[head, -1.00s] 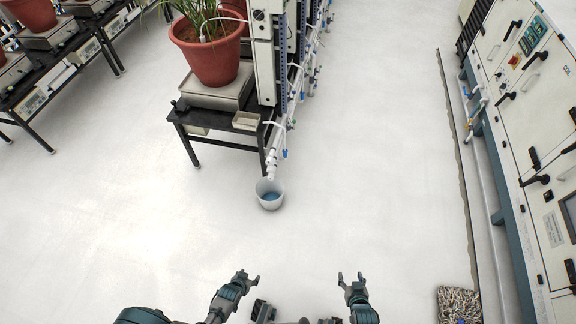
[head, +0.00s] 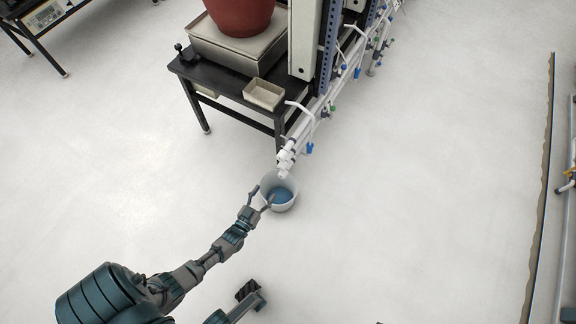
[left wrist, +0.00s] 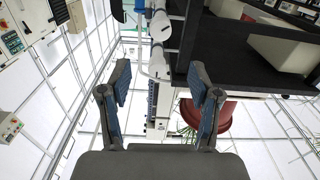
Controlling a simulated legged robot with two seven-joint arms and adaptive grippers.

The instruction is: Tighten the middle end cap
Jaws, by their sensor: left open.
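White pipe fittings with end caps (head: 285,158) sit at the near end of the white pipe run, beside the black table's leg and above a bucket. In the left wrist view, a white cap (left wrist: 158,66) shows between and beyond the fingertips, with another white fitting (left wrist: 160,25) past it. Which cap is the middle one I cannot tell. My left gripper (head: 262,196) is open and empty, just short of the fittings and over the bucket's left rim in the picture. It also shows open in the left wrist view (left wrist: 160,72).
The white bucket (head: 265,203) holds blue liquid and stands on the floor below the pipe end. The black table (head: 225,90) bears a scale, a red pot (head: 240,15) and a small tray (head: 264,94). The pale floor right of the bucket is clear.

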